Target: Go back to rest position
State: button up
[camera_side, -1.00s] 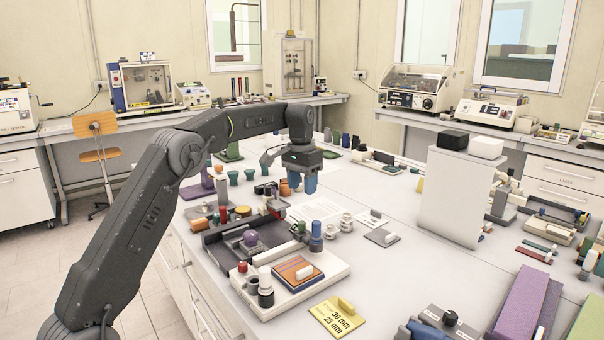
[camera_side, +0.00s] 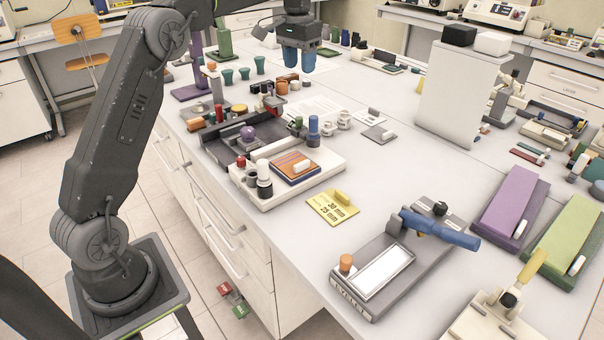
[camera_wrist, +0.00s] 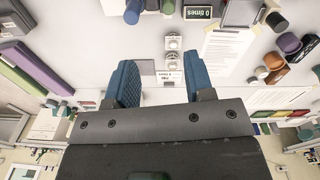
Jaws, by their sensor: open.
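My gripper (camera_side: 299,62) hangs over the far part of the white table (camera_side: 290,215), with its blue padded fingers pointing down. In the wrist view my gripper (camera_wrist: 160,85) shows its two blue fingers spread apart with nothing between them. The fingers are clear of the objects around them. My dark grey arm rises from its base at the left and reaches across to the gripper; its upper part is cut off by the top of the side view.
Below and in front of my gripper stands a white-based testing device (camera_side: 290,185) with knobs. A yellow gauge plate (camera_side: 333,207), a grey device with a blue handle (camera_side: 440,228), purple (camera_side: 513,205) and green blocks (camera_side: 567,240) lie nearer. A tall white box (camera_side: 458,95) stands right of the gripper.

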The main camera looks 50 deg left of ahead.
jog(key=s+d+r+m+t, duration=0.1)
jog(key=s+d+r+t, duration=0.3)
jog(key=s+d, duration=1.05)
jog(key=s+d+f, duration=0.2)
jog(key=s+f, duration=0.2)
jog(key=s, duration=0.4)
jog(key=s+d+f+t, duration=0.1)
jog(key=s+f, duration=0.3)
jog(key=s, duration=0.5)
jog(key=shift+d+m, duration=0.4)
jog(key=shift+d, duration=0.1)
